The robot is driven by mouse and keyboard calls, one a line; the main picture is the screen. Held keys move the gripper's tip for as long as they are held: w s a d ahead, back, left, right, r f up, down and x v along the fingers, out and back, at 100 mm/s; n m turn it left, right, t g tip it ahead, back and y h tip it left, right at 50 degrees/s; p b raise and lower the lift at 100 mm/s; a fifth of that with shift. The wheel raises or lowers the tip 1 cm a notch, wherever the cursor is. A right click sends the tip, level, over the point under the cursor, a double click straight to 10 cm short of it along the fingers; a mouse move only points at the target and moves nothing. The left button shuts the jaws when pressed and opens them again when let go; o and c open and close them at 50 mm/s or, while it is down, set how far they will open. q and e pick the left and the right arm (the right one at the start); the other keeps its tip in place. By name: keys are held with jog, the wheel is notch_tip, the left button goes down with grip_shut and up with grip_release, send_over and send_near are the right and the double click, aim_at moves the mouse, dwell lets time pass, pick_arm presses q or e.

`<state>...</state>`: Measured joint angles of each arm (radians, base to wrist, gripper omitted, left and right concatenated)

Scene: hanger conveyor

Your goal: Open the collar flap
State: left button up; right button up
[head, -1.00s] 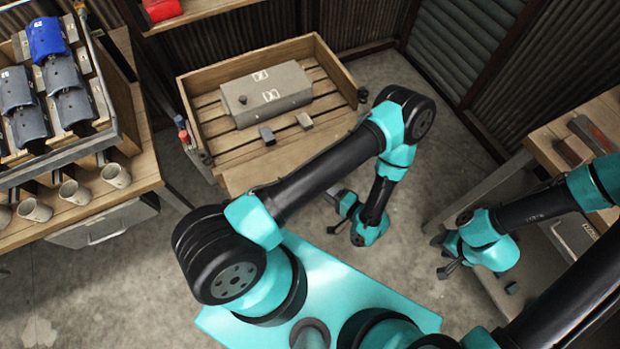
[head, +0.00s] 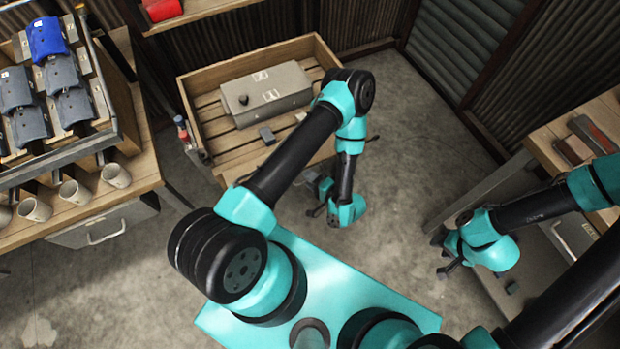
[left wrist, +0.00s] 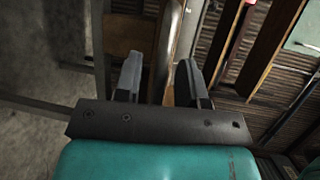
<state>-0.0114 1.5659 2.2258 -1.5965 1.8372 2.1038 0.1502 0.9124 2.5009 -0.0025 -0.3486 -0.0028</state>
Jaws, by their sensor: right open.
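I cannot make out a collar flap for certain. The nearest match is a blue folded piece (head: 46,38) on the slanted rack at the left, with several grey-blue ones (head: 62,73) below it; whether any flap is open cannot be told. My left gripper (head: 316,194) hangs in front of the wooden crate, well right of the rack. In the left wrist view its two fingers (left wrist: 158,82) stand apart, with nothing seen held. My right gripper (head: 443,255) is open, low at the right, far from the rack.
Several mugs (head: 76,192) hang or stand along the left bench. A wooden bench (head: 548,150) stands at the right. Bare floor (head: 420,130) lies between.

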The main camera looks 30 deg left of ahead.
pick_arm(q)
jog(key=shift+a, duration=0.15)
grip_shut()
dwell(0.4)
